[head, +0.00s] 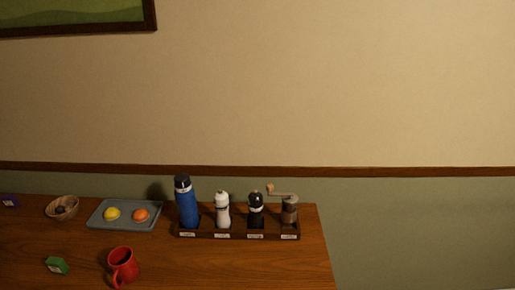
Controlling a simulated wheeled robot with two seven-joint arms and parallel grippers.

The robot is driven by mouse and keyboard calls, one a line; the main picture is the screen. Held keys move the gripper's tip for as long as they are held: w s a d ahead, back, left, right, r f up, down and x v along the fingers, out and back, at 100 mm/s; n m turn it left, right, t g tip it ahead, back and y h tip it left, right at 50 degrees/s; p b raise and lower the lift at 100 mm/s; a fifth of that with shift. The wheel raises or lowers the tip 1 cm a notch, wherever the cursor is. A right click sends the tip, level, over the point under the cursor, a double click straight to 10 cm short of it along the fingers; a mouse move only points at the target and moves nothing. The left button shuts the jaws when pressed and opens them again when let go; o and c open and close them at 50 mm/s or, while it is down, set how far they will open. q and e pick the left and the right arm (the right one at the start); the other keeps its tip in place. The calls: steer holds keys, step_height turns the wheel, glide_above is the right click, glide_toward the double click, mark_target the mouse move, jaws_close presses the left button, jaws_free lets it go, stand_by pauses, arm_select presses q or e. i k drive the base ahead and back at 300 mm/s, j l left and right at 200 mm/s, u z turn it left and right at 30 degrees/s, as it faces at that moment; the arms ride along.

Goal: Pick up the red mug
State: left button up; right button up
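The red mug (124,265) stands upright on the wooden counter near the bottom edge of the head view. Its handle is on the lower left side, toward me. Its dark opening faces up, and nothing touches it. Neither of my grippers shows in the head view.
A small green box (57,265) lies left of the mug. Behind are a grey tray (96,222) with a lemon and an orange, and a wicker bowl (73,212). A dark rack (205,235) holds a blue bottle (187,207), white and black mills and a hand grinder. Counter (270,265) right of the mug is clear.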

mark_target(123, 262)
steer(key=u, duration=1.3)
